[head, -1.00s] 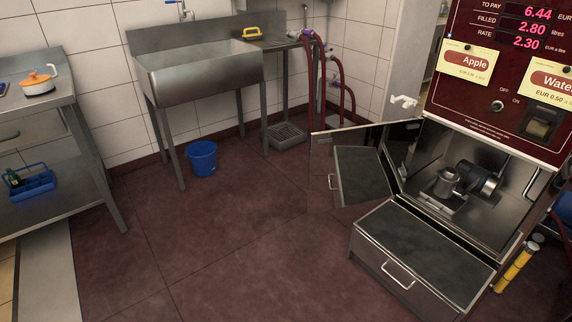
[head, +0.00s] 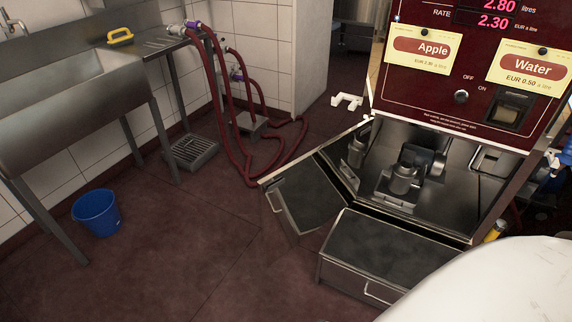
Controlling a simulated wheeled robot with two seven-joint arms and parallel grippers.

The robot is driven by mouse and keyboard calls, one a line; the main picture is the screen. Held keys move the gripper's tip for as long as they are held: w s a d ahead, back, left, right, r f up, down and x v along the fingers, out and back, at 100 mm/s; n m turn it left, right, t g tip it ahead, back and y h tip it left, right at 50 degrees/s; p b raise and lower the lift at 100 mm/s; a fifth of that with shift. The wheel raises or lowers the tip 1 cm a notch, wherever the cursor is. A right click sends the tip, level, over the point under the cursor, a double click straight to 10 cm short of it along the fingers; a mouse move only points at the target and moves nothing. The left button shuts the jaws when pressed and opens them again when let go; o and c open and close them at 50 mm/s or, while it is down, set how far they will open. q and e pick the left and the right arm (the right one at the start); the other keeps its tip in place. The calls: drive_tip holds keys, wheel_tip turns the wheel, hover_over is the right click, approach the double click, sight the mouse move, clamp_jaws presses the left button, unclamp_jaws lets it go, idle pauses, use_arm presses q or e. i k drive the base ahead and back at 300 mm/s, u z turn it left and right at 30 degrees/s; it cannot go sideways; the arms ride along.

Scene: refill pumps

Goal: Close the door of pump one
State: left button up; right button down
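Pump one appears to be the dark red machine (head: 455,85) at the right of the head view, with a lit display and Apple and Water labels. Its lower bay is uncovered. A metal cup (head: 404,178) stands inside the bay (head: 452,207). Below it, a dark-topped drawer or box front (head: 375,250) with a bar handle sticks out. Neither of my grippers is in view.
A blue bucket (head: 97,212) stands on the floor before the steel sink (head: 70,105). Red hoses (head: 227,120) hang to the floor behind the door. The floor left of the door is clear.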

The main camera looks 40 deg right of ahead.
sight(321, 184)
drive_tip(key=i, duration=3.45)
drive_tip(key=z, duration=4.6)
